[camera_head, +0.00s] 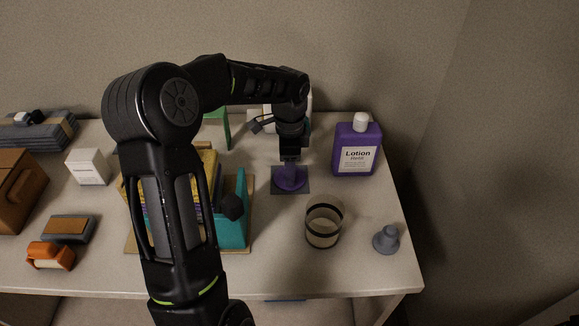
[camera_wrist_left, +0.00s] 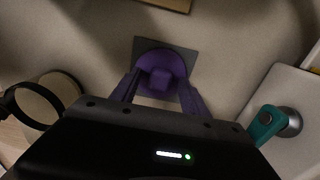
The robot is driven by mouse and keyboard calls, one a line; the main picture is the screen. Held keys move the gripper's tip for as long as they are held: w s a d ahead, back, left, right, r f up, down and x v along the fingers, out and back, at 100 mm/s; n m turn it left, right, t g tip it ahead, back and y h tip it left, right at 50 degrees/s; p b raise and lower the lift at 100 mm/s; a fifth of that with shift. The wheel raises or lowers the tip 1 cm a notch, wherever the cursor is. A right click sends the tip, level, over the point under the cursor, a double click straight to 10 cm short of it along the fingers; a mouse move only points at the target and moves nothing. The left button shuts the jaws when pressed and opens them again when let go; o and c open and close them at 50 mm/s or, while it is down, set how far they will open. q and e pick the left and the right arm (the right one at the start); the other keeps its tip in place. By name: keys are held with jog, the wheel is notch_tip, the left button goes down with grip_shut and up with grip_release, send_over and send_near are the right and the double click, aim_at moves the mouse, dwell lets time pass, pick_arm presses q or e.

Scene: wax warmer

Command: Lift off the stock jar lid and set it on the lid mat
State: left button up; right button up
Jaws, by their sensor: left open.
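A purple round lid (camera_head: 292,184) with a raised knob lies on a dark square mat (camera_head: 277,190). In the left wrist view the lid (camera_wrist_left: 160,60) shows between my fingers, with the mat (camera_wrist_left: 187,55) under it. My left gripper (camera_head: 290,163) points down over the lid, open, its fingers on either side of the knob; I cannot tell whether they touch it. A clear jar (camera_head: 323,228) with a dark band stands front right of the mat, its top uncovered. The jar (camera_wrist_left: 45,95) shows partly at the left of the wrist view. My right gripper is not seen.
A purple lotion bottle (camera_head: 356,150) stands right of the mat. A grey knobbed piece (camera_head: 386,240) lies near the table's right edge. A teal stand (camera_head: 233,225) and books are left, partly behind my arm. Free table lies between jar and bottle.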

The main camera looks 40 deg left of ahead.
pick_arm(q)
jog(key=shift+r+p, duration=2.7)
jog(key=shift+r, duration=1.25)
jog(key=shift+r, duration=0.3)
notch_tip(320, 180, up, 7)
jog(key=b, duration=0.1)
jog(key=shift+b, duration=0.3)
